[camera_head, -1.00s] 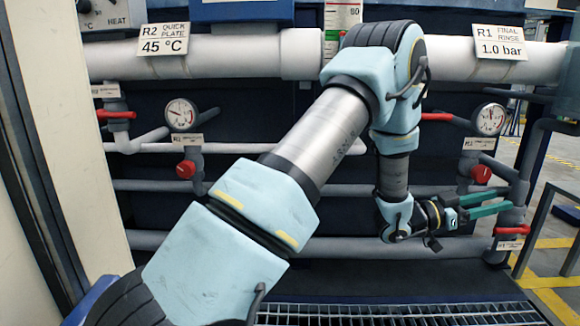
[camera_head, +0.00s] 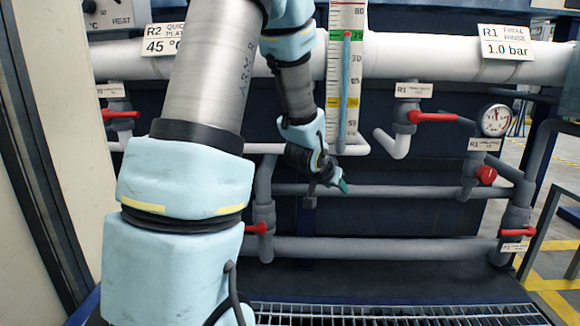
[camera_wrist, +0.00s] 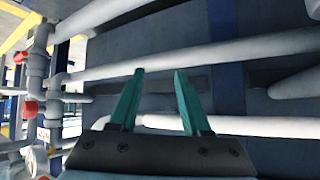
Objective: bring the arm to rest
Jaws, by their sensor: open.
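My gripper (camera_head: 341,186) hangs below my folded wrist near the middle of the head view, in front of the pipework. In that view it is small and mostly seen end-on. In the wrist view its two green fingers (camera_wrist: 158,98) stand apart with nothing between them. Grey and white pipes pass behind them. I cannot tell how far the fingers are from the pipes. My arm reaches up the left side of the head view and hides part of the R2 sign (camera_head: 164,38).
A scale with a coloured column (camera_head: 346,75) stands behind my wrist. To the right are a red-handled valve (camera_head: 432,117), a gauge (camera_head: 494,120), a red knob (camera_head: 486,175) and a lower red-handled valve (camera_head: 518,232). A white pipe (camera_head: 420,57) crosses above. A floor grating (camera_head: 400,313) lies below.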

